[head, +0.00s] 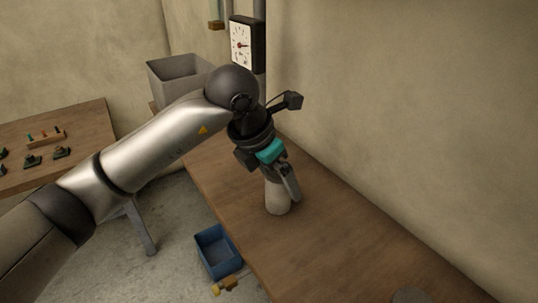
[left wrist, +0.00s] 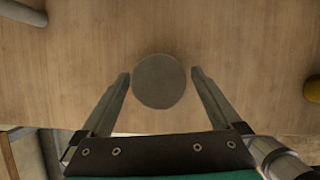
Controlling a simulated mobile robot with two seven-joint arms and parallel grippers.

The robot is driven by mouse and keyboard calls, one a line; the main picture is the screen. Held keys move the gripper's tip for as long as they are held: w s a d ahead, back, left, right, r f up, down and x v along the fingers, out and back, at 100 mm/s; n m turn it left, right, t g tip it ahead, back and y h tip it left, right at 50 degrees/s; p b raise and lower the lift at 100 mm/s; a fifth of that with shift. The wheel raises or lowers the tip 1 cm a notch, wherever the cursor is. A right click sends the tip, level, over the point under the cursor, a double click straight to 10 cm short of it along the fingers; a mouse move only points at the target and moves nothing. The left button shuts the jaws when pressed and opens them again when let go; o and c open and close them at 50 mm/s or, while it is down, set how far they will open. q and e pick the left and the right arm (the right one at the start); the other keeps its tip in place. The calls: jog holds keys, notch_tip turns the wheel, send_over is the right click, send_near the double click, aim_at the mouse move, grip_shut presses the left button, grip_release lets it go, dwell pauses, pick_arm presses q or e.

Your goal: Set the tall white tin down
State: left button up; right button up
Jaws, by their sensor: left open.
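The tall white tin (head: 277,198) stands upright on the wooden table (head: 330,240) in the head view, its upper part hidden by my left gripper. In the left wrist view its round grey top (left wrist: 159,81) shows between the two fingers. My left gripper (head: 284,185) points down around the tin. It is open, and the left wrist view shows a gap between each finger and the tin (left wrist: 160,92). My right gripper is in neither view.
A blue bin (head: 217,252) is on the floor beside the table. A grey box (head: 180,72) and a wall clock (head: 241,45) are at the back. A grey round thing (head: 409,295) is at the near table edge. A yellow thing (left wrist: 313,89) is right in the wrist view.

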pick_arm(q)
jog(key=shift+r+p, duration=0.4)
jog(key=v, duration=1.1)
jog(key=shift+w+r+p, duration=0.15)
jog(key=shift+r+p, duration=0.05)
jog(key=shift+p, duration=0.25)
